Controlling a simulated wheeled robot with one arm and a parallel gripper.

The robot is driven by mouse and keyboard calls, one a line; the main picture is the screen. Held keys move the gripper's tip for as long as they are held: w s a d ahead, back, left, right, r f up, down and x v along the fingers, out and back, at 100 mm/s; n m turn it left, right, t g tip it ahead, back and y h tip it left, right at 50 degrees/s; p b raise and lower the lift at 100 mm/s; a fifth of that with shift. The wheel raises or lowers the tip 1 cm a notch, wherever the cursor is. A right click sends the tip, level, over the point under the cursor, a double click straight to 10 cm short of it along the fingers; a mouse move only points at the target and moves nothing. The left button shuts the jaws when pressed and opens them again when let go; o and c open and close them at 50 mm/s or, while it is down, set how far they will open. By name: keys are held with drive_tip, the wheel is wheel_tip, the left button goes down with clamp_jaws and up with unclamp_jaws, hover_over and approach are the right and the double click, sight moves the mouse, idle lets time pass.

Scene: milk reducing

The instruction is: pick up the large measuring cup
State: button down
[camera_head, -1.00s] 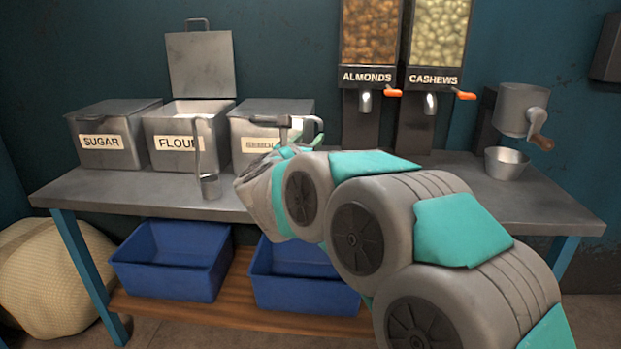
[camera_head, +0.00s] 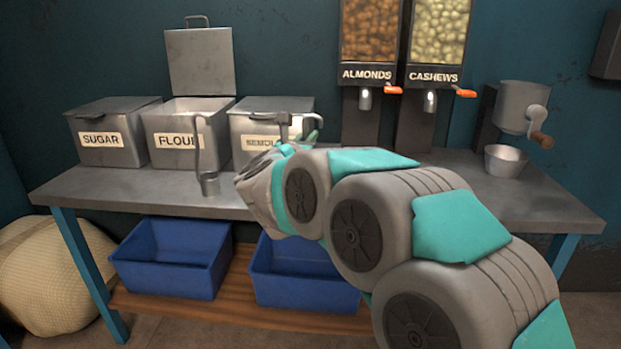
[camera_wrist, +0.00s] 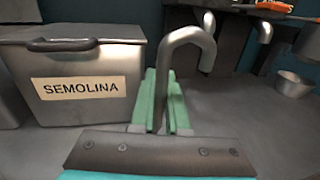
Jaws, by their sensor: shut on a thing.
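In the wrist view, a hooked metal handle, that of the large measuring cup (camera_wrist: 187,36), stands upright between the green fingers of my gripper (camera_wrist: 162,90). The gripper is shut on this handle. The cup's bowl is hidden behind the gripper. In the head view the hook of the large measuring cup (camera_head: 284,127) shows in front of the semolina bin, and the arm covers the rest. A smaller measuring cup (camera_head: 209,185) with a long hooked handle stands on the table in front of the flour bin.
The semolina bin (camera_wrist: 83,88) is closed, just left of the fingers. The flour bin (camera_head: 178,141) is open; the sugar bin (camera_head: 98,140) is closed. Nut dispensers (camera_head: 404,75) and a grinder over a metal bowl (camera_head: 505,163) stand to the right. Blue crates (camera_head: 173,263) sit below.

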sight(306, 125)
drive_tip(key=shift+r, duration=0.1)
idle(0.3)
drive_tip(key=shift+r, duration=1.45)
drive_tip(key=shift+s+r, duration=0.2)
drive_tip(key=shift+r, duration=0.05)
drive_tip(key=s+d+r+b, duration=0.1)
drive_tip(key=s+d+b, duration=0.1)
drive_tip(key=s, duration=1.3)
drive_tip(key=shift+d+r, duration=0.15)
drive_tip(key=shift+d, duration=0.65)
